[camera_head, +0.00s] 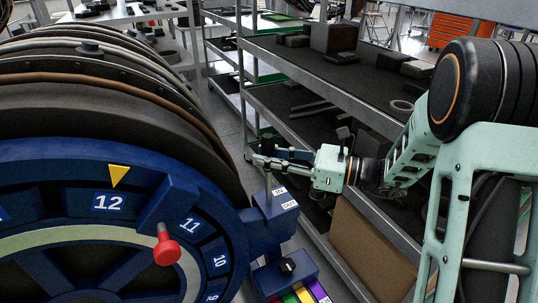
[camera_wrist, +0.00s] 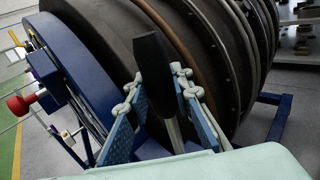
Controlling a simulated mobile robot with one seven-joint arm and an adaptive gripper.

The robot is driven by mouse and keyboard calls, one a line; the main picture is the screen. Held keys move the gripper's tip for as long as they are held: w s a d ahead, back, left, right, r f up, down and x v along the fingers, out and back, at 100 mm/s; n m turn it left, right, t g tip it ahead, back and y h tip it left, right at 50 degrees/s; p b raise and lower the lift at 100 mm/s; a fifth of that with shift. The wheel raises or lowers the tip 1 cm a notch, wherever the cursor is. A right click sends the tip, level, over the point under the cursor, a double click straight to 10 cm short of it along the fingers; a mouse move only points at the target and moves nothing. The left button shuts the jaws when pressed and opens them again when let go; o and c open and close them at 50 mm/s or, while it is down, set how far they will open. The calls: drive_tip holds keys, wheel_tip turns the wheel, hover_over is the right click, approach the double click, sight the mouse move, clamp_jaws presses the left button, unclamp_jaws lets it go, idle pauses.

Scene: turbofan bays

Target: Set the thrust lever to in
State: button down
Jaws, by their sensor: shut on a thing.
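The thrust lever (camera_head: 268,182) is a thin metal rod with a black grip, rising from a blue bracket beside the big blue ring. Its black grip (camera_wrist: 153,68) and metal shaft show in the wrist view between my blue finger pads. My gripper (camera_head: 270,159) reaches in from the right and is shut on the lever just below its top. In the wrist view my gripper (camera_wrist: 160,112) has one finger on each side of the lever. White labels (camera_head: 280,190) on the bracket seem to read IN and, nearer, a second word too small to read surely. I cannot tell which position the lever is at.
The blue numbered ring (camera_head: 215,225) carries a yellow pointer (camera_head: 119,174) above 12 and a red knob (camera_head: 167,250). Grey shelving (camera_head: 330,85) stands close behind my arm.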

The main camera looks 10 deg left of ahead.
drive_tip(key=w+a+h+p, duration=0.1)
drive_tip(key=p, duration=0.1)
drive_tip(key=w+a+m+p, duration=0.1)
drive_tip(key=w+p, duration=0.1)
drive_tip(key=w+a+f+m+h+p, duration=0.1)
drive_tip(key=p, duration=0.1)
drive_tip(key=shift+w+a+g+h+p, duration=0.15)
drive_tip(key=shift+w+g+h+p, duration=0.15)
drive_tip(key=shift+g+p, duration=0.1)
drive_tip(key=c, duration=1.7)
unclamp_jaws()
drive_tip(key=shift+a+f, duration=0.1)
drive_tip(key=shift+o, duration=0.2)
drive_tip(key=v, duration=1.2)
